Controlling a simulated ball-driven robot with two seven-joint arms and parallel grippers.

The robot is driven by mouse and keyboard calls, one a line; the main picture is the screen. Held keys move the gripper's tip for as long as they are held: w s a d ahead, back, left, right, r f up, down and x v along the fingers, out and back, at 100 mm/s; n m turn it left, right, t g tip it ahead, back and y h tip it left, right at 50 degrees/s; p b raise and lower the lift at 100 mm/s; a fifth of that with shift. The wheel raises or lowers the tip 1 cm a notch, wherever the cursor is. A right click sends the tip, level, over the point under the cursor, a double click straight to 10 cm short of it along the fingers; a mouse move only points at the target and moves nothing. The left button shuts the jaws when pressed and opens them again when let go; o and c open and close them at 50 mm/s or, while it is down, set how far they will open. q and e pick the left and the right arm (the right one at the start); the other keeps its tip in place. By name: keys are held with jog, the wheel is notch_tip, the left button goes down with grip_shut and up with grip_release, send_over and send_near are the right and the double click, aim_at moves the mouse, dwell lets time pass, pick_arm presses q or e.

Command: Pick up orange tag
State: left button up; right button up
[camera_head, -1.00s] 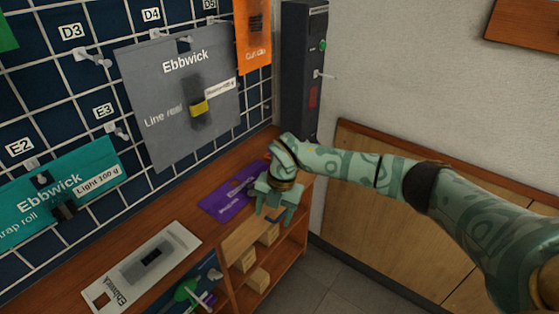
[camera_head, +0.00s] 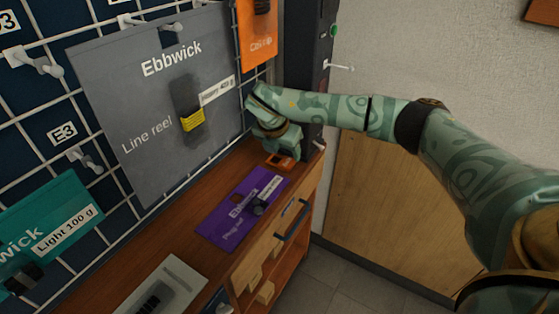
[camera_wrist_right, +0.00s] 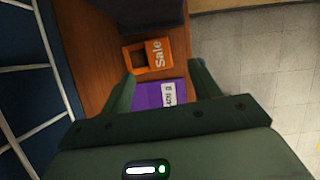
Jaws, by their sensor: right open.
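The orange tag (camera_wrist_right: 155,55) reads "Sale" and has a square opening at its left end. In the right wrist view it lies on the brown wooden counter, just beyond the gap between my fingers. In the head view, the orange tag (camera_head: 280,162) shows at the counter's far end, right under my right gripper (camera_head: 279,148) and partly covered by it. My right gripper's two fingers also show in the wrist view (camera_wrist_right: 164,80), spread apart with nothing held. I cannot tell whether they touch the tag. My left gripper is not in view.
A purple card (camera_head: 240,207) lies on the counter (camera_head: 160,240) nearer than the tag. A grey card (camera_head: 165,90), an orange card (camera_head: 257,32) and a teal card (camera_head: 45,235) hang on the wire grid. A dark post (camera_head: 305,90) stands behind my gripper.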

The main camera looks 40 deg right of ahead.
aim_at(286, 162)
jog(key=b+x, duration=0.2)
jog(key=x, duration=0.2)
jog(key=shift+a+f, duration=0.15)
jog(key=shift+f, duration=0.05)
jog(key=shift+b+x, duration=0.8)
jog(key=shift+x, duration=0.25)
jog(key=shift+w+r, duration=0.1)
jog(key=shift+r, duration=0.2)
jog(key=c, duration=1.1)
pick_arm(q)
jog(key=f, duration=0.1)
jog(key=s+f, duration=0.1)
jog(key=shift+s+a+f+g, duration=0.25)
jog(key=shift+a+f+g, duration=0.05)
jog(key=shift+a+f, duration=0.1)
pick_arm(e)
jog(key=shift+o, duration=0.2)
